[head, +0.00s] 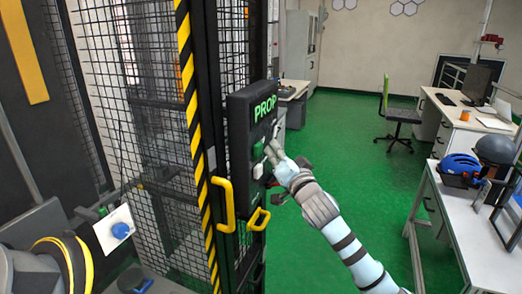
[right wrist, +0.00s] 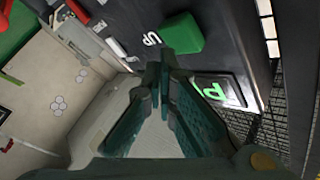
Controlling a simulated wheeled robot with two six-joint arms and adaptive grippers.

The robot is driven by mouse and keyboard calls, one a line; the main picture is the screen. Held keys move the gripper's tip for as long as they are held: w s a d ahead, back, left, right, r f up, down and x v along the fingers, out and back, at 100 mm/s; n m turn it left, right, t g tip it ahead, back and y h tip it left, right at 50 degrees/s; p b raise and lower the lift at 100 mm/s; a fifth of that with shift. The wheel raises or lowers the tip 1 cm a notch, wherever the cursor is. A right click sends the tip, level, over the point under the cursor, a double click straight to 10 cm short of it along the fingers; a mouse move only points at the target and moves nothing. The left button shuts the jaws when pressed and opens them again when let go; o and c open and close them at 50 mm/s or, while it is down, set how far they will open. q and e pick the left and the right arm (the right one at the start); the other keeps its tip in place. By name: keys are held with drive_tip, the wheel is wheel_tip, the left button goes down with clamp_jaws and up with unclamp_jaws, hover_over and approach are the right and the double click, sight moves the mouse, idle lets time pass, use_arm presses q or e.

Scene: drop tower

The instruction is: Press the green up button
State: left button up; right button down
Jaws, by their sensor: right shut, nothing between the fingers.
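The green up button (right wrist: 182,34) is a raised block on the dark control panel, with a white "UP" label beside it in the right wrist view. In the head view a small green button (head: 258,150) shows on the panel face (head: 239,125), left of my right gripper (head: 274,153). My right gripper is shut and empty, close in front of the panel. In the right wrist view its fingertips (right wrist: 163,58) meet just below the green button's lower edge in the picture. I cannot tell whether they touch it. My left gripper is not recognisable in view.
A lit green display (head: 265,108) sits at the top of the panel. Yellow handles (head: 226,204) stick out below it on the mesh cage. A workbench with helmets (head: 461,165) stands at the right. The green floor (head: 345,130) between is mostly clear.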

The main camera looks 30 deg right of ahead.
drive_tip(key=shift+w+a, duration=0.2)
drive_tip(key=shift+w+a+p, duration=0.3)
drive_tip(key=shift+w, duration=0.1)
idle(0.8)
idle(0.4)
drive_tip(key=shift+s+d, duration=0.55)
drive_tip(key=shift+s, duration=0.2)
drive_tip(key=shift+b, duration=0.3)
drive_tip(key=s+d+b, duration=0.1)
drive_tip(key=s+b, duration=0.1)
drive_tip(key=s+d+b, duration=0.1)
drive_tip(key=s, duration=0.1)
drive_tip(key=shift+d+b, duration=0.4)
